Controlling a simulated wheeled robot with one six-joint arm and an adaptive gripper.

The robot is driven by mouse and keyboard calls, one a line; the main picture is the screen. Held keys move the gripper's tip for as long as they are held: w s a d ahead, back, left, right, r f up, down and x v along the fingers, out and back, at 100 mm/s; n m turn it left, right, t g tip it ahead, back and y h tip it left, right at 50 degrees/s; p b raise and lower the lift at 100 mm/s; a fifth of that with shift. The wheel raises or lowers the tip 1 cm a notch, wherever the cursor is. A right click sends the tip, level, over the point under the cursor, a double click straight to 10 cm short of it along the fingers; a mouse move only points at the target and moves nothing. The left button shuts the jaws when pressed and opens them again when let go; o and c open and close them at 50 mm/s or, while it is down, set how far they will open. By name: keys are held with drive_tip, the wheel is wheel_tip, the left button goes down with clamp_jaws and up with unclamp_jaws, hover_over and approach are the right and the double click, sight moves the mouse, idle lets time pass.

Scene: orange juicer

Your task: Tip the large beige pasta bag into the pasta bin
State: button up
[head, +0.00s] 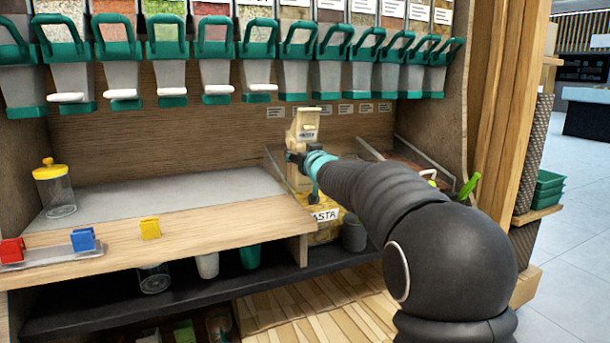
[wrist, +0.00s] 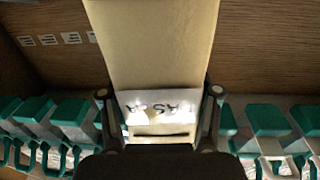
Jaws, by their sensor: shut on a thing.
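The beige pasta bag (head: 303,130) is upright in the head view, above the bin at the right end of the counter. In the wrist view the bag (wrist: 155,60) fills the middle, with a white label partly readable. My gripper (head: 299,157) is shut on the bag, a finger on each side of it, as the wrist view also shows (wrist: 160,110). The pasta bin (head: 323,215) has a label ending in "ASTA" and yellowish contents behind its front. My arm hides part of the bin, and its opening is not clearly seen.
A row of dispensers with green handles (head: 210,50) hangs above. A yellow-lidded jar (head: 54,188) and red, blue and yellow clips (head: 150,228) are on the left counter. Metal bin dividers (head: 425,160) stand to the right. The grey counter top (head: 170,190) is mostly clear.

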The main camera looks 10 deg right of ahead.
drive_tip(key=v, duration=0.8)
drive_tip(key=shift+d, duration=0.25)
drive_tip(key=shift+w, duration=0.1)
idle(0.5)
